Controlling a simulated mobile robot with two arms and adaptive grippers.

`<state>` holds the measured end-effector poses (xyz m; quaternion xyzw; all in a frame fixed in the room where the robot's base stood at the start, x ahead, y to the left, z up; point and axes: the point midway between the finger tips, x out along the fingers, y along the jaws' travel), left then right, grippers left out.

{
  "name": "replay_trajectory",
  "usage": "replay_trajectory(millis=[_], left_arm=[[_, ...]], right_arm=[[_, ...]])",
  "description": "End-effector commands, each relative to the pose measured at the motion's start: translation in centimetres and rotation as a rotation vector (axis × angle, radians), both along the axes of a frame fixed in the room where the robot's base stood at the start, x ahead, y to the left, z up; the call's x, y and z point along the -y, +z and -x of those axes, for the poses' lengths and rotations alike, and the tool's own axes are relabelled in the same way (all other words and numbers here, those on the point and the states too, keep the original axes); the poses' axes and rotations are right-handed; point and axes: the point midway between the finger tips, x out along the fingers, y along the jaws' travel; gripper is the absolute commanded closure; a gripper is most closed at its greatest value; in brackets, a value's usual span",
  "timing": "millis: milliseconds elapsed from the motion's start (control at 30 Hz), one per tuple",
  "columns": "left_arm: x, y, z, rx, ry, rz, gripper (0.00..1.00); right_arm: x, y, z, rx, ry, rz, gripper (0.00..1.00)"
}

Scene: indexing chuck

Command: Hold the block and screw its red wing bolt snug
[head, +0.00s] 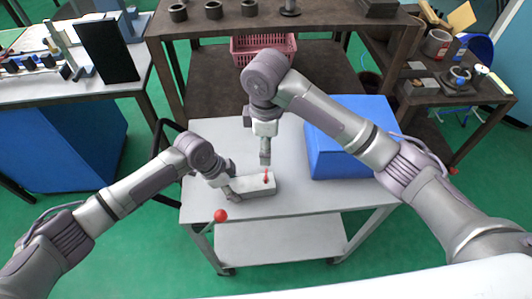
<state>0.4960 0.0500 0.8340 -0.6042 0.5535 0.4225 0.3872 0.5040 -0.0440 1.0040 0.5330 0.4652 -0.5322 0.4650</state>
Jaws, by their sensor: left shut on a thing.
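The light grey block (256,186) lies on the grey cart top, near its front left. The red wing bolt (266,178) stands up from the block, towards its right end. My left gripper (231,187) is shut on the left end of the block. My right gripper (265,160) points straight down just above the red wing bolt. Its fingers look close together, but whether they touch the bolt or are shut is too small to tell.
A blue box (340,150) stands on the cart (300,200) right of the block, under my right arm. A red ball knob (221,216) is at the cart's front left edge. A brown bench with a pink basket (264,48) is behind. The cart top before the blue box is clear.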

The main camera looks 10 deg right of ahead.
Motion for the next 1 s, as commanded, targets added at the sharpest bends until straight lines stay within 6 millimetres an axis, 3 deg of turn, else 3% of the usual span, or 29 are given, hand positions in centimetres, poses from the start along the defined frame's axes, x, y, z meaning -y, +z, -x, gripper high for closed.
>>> replay_trajectory(millis=[267,300,467,833,1000], left_arm=[[0.0,0.0,0.0,0.0,0.0,-0.001,0.76],[0.0,0.0,0.0,0.0,0.0,-0.001,0.4],[0.0,0.0,0.0,0.0,0.0,-0.001,0.14],[-0.1,0.3,0.0,0.001,0.0,0.0,0.14],[-0.9,2.4,0.0,0.003,0.0,0.0,0.14]], right_arm=[[0.0,0.2,0.0,0.0,0.0,0.001,0.33],[0.0,0.2,0.0,0.0,0.0,0.001,0.33],[0.0,0.2,0.0,0.0,0.0,0.001,0.33],[0.0,0.2,0.0,0.0,-0.001,0.001,0.33],[0.0,0.2,0.0,0.0,-0.001,0.001,0.33]])
